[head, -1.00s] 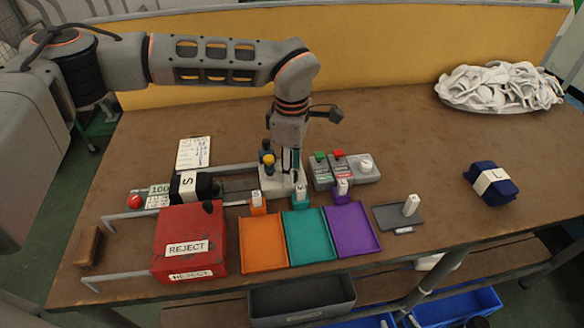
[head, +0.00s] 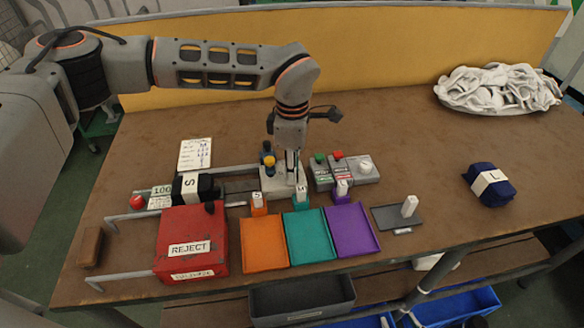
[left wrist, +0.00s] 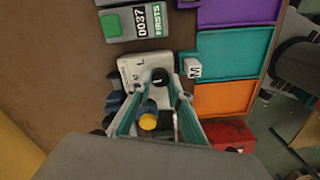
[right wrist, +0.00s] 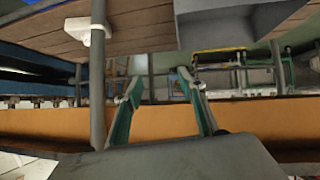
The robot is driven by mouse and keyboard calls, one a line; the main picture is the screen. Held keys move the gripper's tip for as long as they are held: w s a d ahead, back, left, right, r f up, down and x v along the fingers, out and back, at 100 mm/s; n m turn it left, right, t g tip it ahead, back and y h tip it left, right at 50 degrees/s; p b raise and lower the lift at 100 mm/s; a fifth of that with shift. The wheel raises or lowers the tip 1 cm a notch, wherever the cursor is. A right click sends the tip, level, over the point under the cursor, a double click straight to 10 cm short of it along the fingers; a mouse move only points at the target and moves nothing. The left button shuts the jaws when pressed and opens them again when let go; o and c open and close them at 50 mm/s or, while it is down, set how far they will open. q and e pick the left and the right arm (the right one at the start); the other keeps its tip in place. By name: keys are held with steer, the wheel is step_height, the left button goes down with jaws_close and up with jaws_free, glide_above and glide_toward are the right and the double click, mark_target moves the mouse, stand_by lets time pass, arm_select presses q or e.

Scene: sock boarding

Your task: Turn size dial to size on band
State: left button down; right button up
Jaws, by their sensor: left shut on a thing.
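The size dial is a dark knob (left wrist: 160,77) on a pale dial box (left wrist: 133,66), which also shows in the head view (head: 270,181). A letter L is marked beside the knob in the left wrist view. My left gripper (head: 293,182) points down at the box and is shut on the knob, its fingers on either side of it. A dark sock bundle with a white band reading S (head: 190,187) lies to the left. A navy bundle with a band reading L (head: 490,182) lies at the right. My right gripper (right wrist: 160,82) is open and empty, away from the dial.
A red REJECT box (head: 190,222) and orange (head: 264,244), teal (head: 308,237) and purple (head: 352,230) trays stand in front of the dial. A counter box (head: 365,170) stands close on its right. A white sock pile (head: 497,90) lies far right. The table's right middle is clear.

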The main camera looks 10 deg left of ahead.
arm_select(q)
steer(key=shift+r+n+p, duration=0.2)
steer(key=shift+n+p, duration=0.2)
steer(key=shift+n, duration=0.4)
steer(key=shift+n+p, duration=0.5)
steer(key=shift+n, duration=0.7)
steer(key=shift+f+n+p, duration=0.15)
steer(key=shift+n+p, duration=0.15)
steer(key=shift+n, duration=1.4)
steer(key=c, duration=1.8)
jaws_free()
steer(key=shift+c, duration=0.2)
